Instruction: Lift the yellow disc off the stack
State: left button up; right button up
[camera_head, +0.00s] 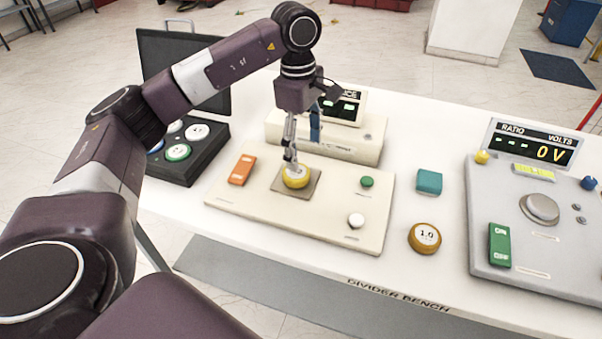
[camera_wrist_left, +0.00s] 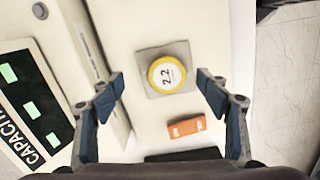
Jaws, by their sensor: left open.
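The yellow disc (camera_head: 296,178) sits on a grey square pad (camera_head: 312,186) on the cream panel. In the left wrist view the yellow disc (camera_wrist_left: 167,75) shows a white face marked 2.2. Whether other discs lie beneath it is hard to tell. My left gripper (camera_head: 290,156) points down just above the disc. In the left wrist view my left gripper (camera_wrist_left: 161,80) is open, its two blue-tipped fingers apart on either side of the disc with visible gaps. My right gripper is not in view.
A meter box (camera_head: 345,142) stands behind. A 1.0 disc (camera_head: 425,237) and teal block (camera_head: 429,182) lie right. A black case (camera_head: 188,158) holds several discs.

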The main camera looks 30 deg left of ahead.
aim_at(296, 175)
pick_arm(q)
jog(key=shift+s+a+r+y, duration=0.1)
jog(key=shift+a+r+y, duration=0.05)
jog(key=shift+a, duration=0.35)
jog(key=shift+a+r+y, duration=0.1)
jog(key=shift+a+y, duration=0.05)
jog(key=shift+a, duration=0.35)
jog(key=shift+s+a+f, duration=0.1)
jog(key=shift+a+f, duration=0.05)
jog(key=shift+a, duration=0.05)
jog(key=f, duration=0.2)
jog(key=f+p, duration=0.1)
jog(key=f, duration=0.1)
jog(key=d+f+p, duration=0.1)
jog(key=f, duration=0.1)
jog(key=shift+s+f, duration=0.1)
jog(key=shift+s, duration=0.3)
jog(key=shift+f, duration=0.55)
jog(key=shift+w, duration=0.1)
jog(key=c, duration=1.5)
jog(key=shift+r, duration=0.1)
